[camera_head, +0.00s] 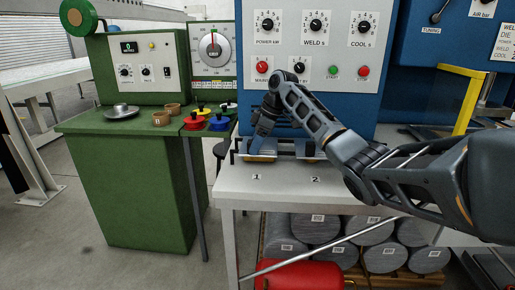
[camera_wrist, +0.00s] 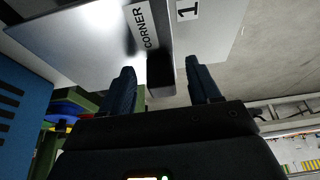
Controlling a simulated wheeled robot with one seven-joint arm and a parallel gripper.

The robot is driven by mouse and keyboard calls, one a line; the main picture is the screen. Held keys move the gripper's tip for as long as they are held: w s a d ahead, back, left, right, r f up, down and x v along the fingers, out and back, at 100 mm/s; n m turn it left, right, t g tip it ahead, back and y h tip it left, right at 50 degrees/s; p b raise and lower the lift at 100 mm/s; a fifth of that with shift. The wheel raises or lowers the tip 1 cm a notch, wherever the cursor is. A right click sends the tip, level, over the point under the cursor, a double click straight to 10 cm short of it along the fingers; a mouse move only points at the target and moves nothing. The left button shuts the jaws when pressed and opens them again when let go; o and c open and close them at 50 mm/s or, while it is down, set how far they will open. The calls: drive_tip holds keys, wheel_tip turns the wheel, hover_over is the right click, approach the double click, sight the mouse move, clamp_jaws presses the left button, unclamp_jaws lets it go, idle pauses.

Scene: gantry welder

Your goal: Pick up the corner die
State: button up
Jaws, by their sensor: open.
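In the wrist view, a white label reading CORNER (camera_wrist: 147,29) lies in front of my gripper (camera_wrist: 162,86). A dark block (camera_wrist: 160,74), which looks like part of the corner die, shows between the two spread fingers. I cannot tell whether either finger touches it. In the head view, my gripper (camera_head: 258,143) points down over the position marked 1 on the grey-white table. My arm and gripper hide most of what stands there. The fingers are open, with nothing clamped between them.
The grey-white table (camera_head: 230,187) carries marks 1 and 2. A blue control panel (camera_head: 335,108) rises close behind. To the left, a green cabinet (camera_head: 120,123) holds small cups and coloured knobbed pieces (camera_head: 219,123). Metal rolls (camera_head: 316,228) and a red cylinder (camera_head: 300,276) are below.

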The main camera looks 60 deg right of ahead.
drive_tip(key=shift+f, duration=0.2)
clamp_jaws()
idle(0.5)
drive_tip(key=shift+w+r, duration=0.1)
idle(0.7)
